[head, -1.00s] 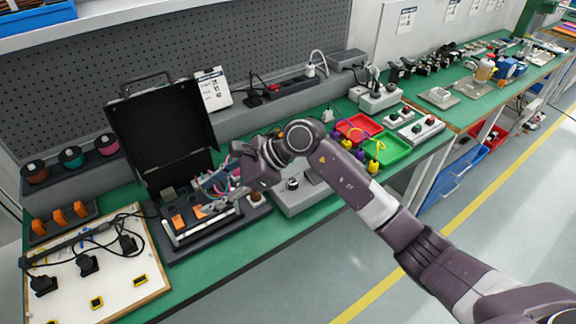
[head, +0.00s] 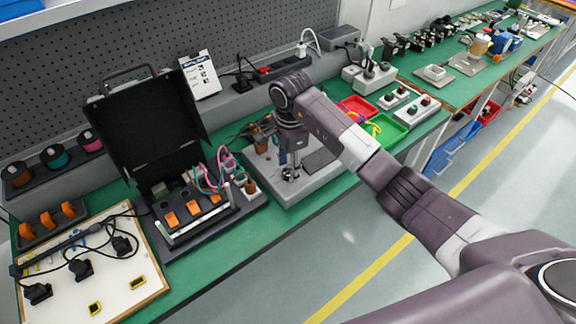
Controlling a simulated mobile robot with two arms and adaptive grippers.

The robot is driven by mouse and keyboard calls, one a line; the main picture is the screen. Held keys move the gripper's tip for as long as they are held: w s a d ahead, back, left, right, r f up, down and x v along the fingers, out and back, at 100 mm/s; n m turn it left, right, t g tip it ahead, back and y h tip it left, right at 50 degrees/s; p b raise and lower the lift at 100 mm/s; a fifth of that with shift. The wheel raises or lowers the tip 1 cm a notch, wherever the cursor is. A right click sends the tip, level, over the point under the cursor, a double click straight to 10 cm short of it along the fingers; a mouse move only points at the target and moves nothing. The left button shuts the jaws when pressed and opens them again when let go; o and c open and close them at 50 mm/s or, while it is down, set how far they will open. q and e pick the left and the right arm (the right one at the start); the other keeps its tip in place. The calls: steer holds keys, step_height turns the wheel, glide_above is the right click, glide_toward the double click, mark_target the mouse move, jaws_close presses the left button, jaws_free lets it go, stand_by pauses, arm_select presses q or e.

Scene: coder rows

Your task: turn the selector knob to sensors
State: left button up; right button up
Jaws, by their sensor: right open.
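The selector knob (head: 290,176) is a small dark round knob with a pale base on the front of a grey box (head: 285,196) on the green bench. My right gripper (head: 290,163) points down from above at the knob, with its fingers around or just over it. It is open; I cannot tell whether it touches the knob. The gripper partly hides the knob, so its pointer and the position labels cannot be read. A dark panel (head: 319,160) lies on the right part of the box. My left gripper is not in view.
An open black case (head: 143,130) with orange switches and coloured wires stands left of the grey box. A white board (head: 103,275) with black plugs lies at front left. Red and green trays (head: 386,130) and button boxes (head: 419,109) lie to the right.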

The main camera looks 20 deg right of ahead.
steer(key=shift+f, duration=0.6)
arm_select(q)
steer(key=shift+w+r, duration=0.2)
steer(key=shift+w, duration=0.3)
arm_select(e)
steer(key=shift+c, duration=0.2)
